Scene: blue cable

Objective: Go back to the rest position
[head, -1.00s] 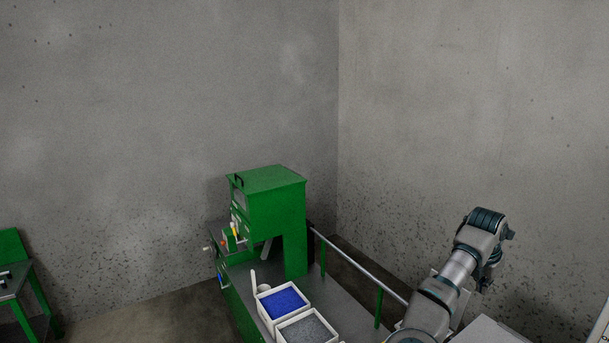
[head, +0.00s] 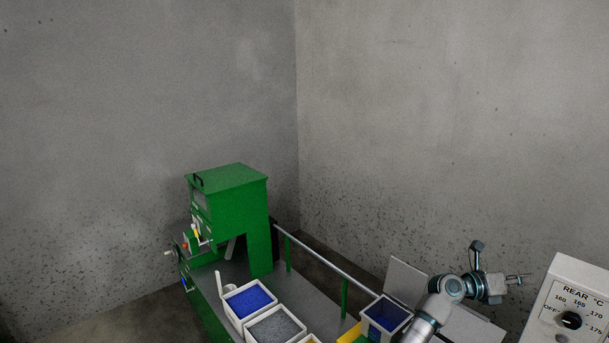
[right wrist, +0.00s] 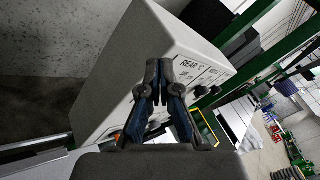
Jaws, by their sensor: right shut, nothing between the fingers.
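My right arm comes in from the bottom right of the head view. Its gripper (head: 519,280) points right, toward the white control box marked REAR °C (head: 575,305). In the right wrist view the right gripper (right wrist: 158,68) is shut, its two fingers together with nothing between them. The white box (right wrist: 130,70) fills much of the view behind the fingers; I cannot tell the exact gap. My left gripper is not in view. No blue cable can be made out.
A green machine (head: 228,210) stands on a bench with a bin of blue pellets (head: 250,300) and a bin of grey pellets (head: 275,328). A dark blue bin (head: 386,316) is left of my right arm. A metal rail (head: 325,258) runs behind. Concrete walls close the corner.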

